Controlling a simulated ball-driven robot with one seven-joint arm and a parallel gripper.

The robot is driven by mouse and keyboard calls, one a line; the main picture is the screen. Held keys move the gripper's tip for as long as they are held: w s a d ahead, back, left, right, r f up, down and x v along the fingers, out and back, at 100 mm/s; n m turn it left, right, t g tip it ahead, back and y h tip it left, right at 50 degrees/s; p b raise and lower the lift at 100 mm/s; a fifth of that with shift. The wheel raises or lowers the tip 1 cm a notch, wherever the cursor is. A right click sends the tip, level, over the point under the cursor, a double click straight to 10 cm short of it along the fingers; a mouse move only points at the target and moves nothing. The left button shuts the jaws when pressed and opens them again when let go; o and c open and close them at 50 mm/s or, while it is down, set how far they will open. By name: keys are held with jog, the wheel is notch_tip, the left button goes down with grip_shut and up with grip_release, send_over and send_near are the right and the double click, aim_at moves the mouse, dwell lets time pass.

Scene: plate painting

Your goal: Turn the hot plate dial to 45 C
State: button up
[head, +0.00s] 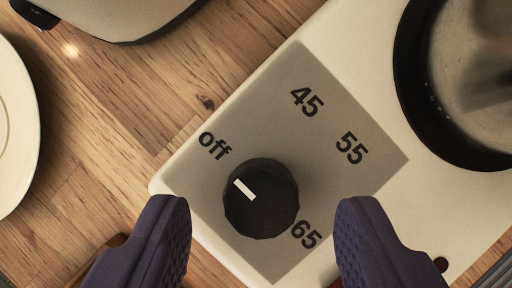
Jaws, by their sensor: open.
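The black round dial (262,212) sits on the grey label panel (345,195) of the white hot plate (345,45). Its white pointer mark points up and left toward the word "off". The panel also carries the marks 45 at the top, 55 at the right and 65 at the lower right. My gripper (264,205) shows as two dark purple fingers at the bottom, spread wide and empty. The dial appears between the fingertips, with a gap on each side. I cannot tell how high the fingers are above it.
A dark-rimmed round metal vessel or burner (420,110) is on the hot plate at the upper right. A white plate (18,125) lies at the left edge. A grey metallic object (125,18) stands at the top left. Bare wooden table (110,125) lies between them.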

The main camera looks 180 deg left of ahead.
jog(key=shift+x, duration=0.85)
jog(key=shift+r, duration=0.1)
jog(key=c, duration=1)
jog(key=shift+c, duration=0.2)
